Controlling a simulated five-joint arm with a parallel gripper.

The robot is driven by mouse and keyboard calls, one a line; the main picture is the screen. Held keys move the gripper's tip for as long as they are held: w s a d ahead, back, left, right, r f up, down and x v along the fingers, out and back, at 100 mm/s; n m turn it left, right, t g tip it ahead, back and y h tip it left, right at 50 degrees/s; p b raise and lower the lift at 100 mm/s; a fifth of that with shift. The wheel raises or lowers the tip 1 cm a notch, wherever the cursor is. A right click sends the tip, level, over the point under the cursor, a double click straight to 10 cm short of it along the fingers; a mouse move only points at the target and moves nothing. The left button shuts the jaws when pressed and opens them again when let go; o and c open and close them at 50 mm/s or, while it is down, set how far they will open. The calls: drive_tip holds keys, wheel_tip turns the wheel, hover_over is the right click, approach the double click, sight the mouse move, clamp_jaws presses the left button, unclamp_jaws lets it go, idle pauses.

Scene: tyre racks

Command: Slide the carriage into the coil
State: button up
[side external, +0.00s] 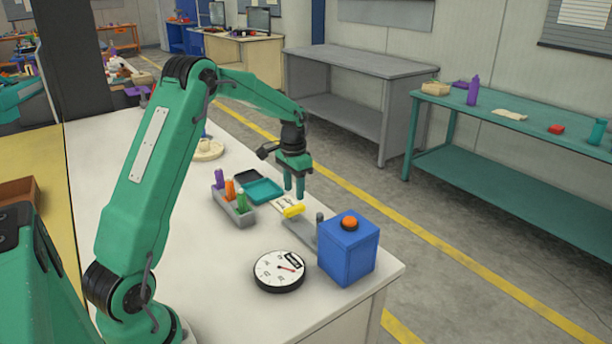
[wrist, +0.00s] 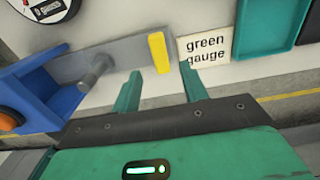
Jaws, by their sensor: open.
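A blue box (side external: 346,252) with an orange button (side external: 349,222) stands near the table's front corner; I cannot see a coil inside it. A grey rail (side external: 299,230) runs from the box, with an upright grey post (side external: 319,219) near the box and a yellow block (side external: 293,211) at the far end. The wrist view shows the post (wrist: 97,70) and yellow block (wrist: 158,52). I cannot tell which part is the carriage. My gripper (side external: 294,192) is open and empty above the yellow end; in the wrist view its fingertips (wrist: 161,71) sit apart, pointing toward the block.
A round dial (side external: 279,271) lies left of the box. A grey holder (side external: 235,213) with coloured pieces and a teal tray (side external: 263,191) stand behind. A "green gauge" card (wrist: 205,48) lies beside the yellow block. The table's right edge is close to the rail.

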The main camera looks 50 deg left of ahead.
sight(294, 207)
drive_tip(key=shift+f, duration=2.95)
clamp_jaws()
